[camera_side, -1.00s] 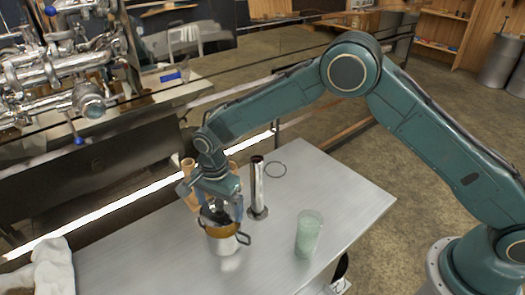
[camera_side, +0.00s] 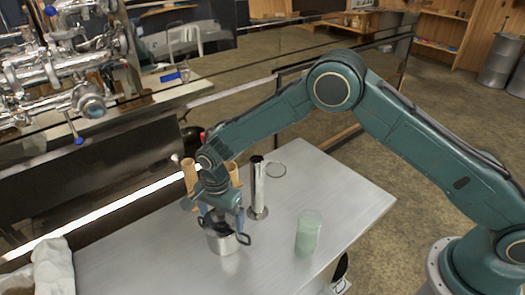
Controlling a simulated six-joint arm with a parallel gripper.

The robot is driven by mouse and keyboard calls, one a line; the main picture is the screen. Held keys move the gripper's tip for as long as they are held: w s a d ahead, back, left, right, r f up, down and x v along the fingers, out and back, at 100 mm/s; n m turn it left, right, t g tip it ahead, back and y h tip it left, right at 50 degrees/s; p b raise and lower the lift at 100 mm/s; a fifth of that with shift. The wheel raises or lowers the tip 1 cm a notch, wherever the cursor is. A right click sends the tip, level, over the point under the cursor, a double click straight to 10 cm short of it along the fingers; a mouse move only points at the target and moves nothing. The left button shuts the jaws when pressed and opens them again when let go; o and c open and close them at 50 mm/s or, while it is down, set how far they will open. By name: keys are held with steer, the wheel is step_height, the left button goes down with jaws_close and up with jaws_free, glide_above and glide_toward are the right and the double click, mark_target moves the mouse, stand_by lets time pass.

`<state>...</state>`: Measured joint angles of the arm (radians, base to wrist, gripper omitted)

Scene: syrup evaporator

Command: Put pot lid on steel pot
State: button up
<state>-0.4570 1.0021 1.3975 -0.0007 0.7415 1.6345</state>
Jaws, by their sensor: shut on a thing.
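The steel pot (camera_side: 222,244) stands on the metal table near its front middle, with a dark handle showing on its right side. My gripper (camera_side: 219,212) is right above the pot, pointing down, and is shut on the pot lid (camera_side: 216,219). The lid looks dark and small between the fingers, at the level of the pot's mouth. It hides the pot's inside. I cannot tell whether the lid rests fully on the rim.
A steel cylinder (camera_side: 258,188) on a round base stands behind right of the pot, close to my gripper. A green translucent cup (camera_side: 308,233) stands to the right. Copper-coloured cylinders (camera_side: 189,175) are behind my gripper. The table's right part is clear.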

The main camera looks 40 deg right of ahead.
steer(key=shift+f, duration=0.3)
steer(key=o, duration=0.6)
step_height(320, 180, up, 13)
steer(key=shift+f, duration=0.1)
stand_by(0.3)
stand_by(0.5)
